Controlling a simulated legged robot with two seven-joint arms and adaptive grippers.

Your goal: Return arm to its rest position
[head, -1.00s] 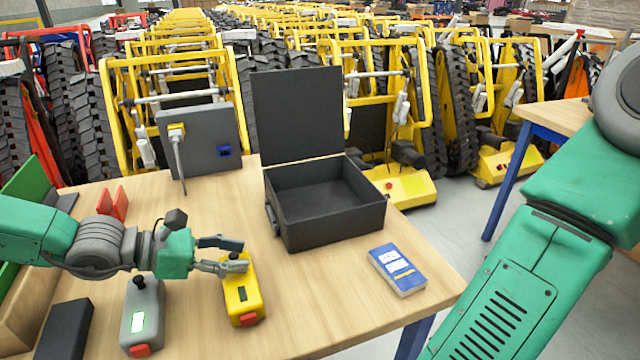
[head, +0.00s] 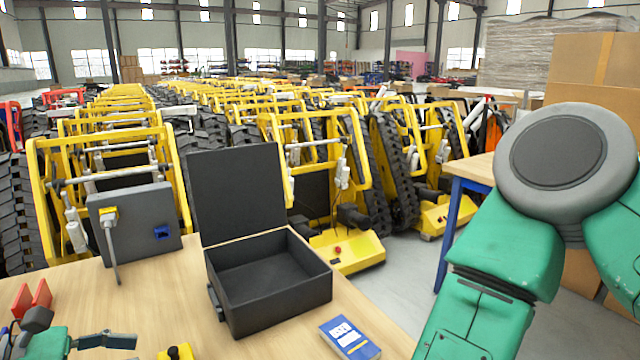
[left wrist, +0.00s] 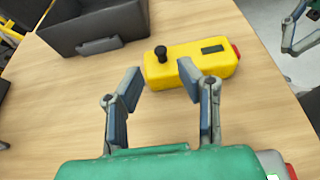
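My left gripper (left wrist: 160,77) is open in the left wrist view, with nothing between its fingers. The yellow handheld device (left wrist: 182,66) lies on the table just beyond the fingertips, apart from them. In the head view only part of my left gripper (head: 108,341) shows at the bottom left edge, and only the top of the yellow device (head: 175,352). My right arm (head: 500,270) rises at the right of the head view, its gripper below the frame. Part of my right gripper (left wrist: 299,35) shows at the right edge of the left wrist view, cut off.
An open, empty black case (head: 265,305) stands on the wooden table (head: 165,300), with a blue box (head: 350,338) to its right. A grey panel (head: 135,225) stands behind left, near red parts (head: 31,299). Yellow tracked carriers (head: 345,250) fill the floor behind. Another table (head: 470,170) stands right.

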